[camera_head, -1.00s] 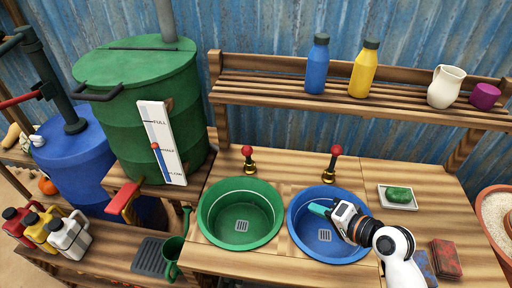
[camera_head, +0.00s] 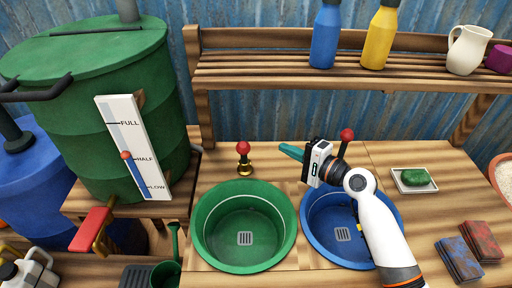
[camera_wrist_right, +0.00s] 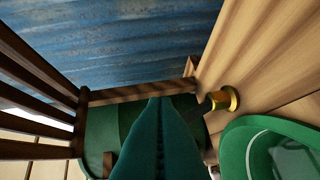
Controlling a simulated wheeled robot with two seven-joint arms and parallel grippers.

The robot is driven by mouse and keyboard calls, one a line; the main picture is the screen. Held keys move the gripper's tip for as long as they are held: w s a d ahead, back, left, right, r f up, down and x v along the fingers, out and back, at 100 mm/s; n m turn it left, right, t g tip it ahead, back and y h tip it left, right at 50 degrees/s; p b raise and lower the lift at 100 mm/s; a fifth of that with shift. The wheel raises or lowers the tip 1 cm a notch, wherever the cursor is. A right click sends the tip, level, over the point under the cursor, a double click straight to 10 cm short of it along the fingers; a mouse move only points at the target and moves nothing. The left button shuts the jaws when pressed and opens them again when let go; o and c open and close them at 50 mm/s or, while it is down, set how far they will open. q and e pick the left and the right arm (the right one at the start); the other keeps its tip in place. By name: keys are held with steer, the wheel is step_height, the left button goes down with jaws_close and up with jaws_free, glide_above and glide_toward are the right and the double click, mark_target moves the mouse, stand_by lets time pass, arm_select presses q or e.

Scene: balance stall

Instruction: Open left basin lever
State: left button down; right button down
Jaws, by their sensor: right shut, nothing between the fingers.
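The left basin lever (camera_head: 243,158) has a red ball knob on a brass base and stands upright behind the green basin (camera_head: 212,259). In the right wrist view its brass base (camera_wrist_right: 227,99) shows right of the fingers; its red knob is not visible there. My right gripper (camera_head: 284,150) is shut and empty, with teal fingers pointing left toward the lever from its right side, a short gap apart. The shut fingers also fill the middle of the right wrist view (camera_wrist_right: 158,125). My left gripper is not in view.
The right lever's red knob (camera_head: 346,135) stands close behind my right gripper. The blue basin (camera_head: 314,244) lies below my right arm. A slatted shelf (camera_head: 270,74) with bottles runs along the back. A green barrel (camera_head: 75,100) with a level gauge (camera_head: 130,135) stands left.

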mark_target(244, 156)
steer(key=r+x, duration=0.1)
steer(key=x, duration=0.9)
steer(key=s+p, duration=0.1)
steer(key=s, duration=0.1)
steer(key=s+a+p, duration=0.1)
steer(key=s+p, duration=0.1)
steer(key=shift+a+f, duration=0.1)
steer(key=shift+n+t+y, duration=0.4)
steer(key=shift+n, duration=0.2)
steer(key=shift+s+f+b, duration=0.3)
steer(key=shift+s+b, duration=0.35)
steer(key=shift+s+f+b, duration=0.25)
steer(key=shift+s+b, duration=0.4)
steer(key=shift+s, duration=0.05)
steer(key=shift+s+f+b, duration=0.3)
steer(key=shift+s+b, duration=0.35)
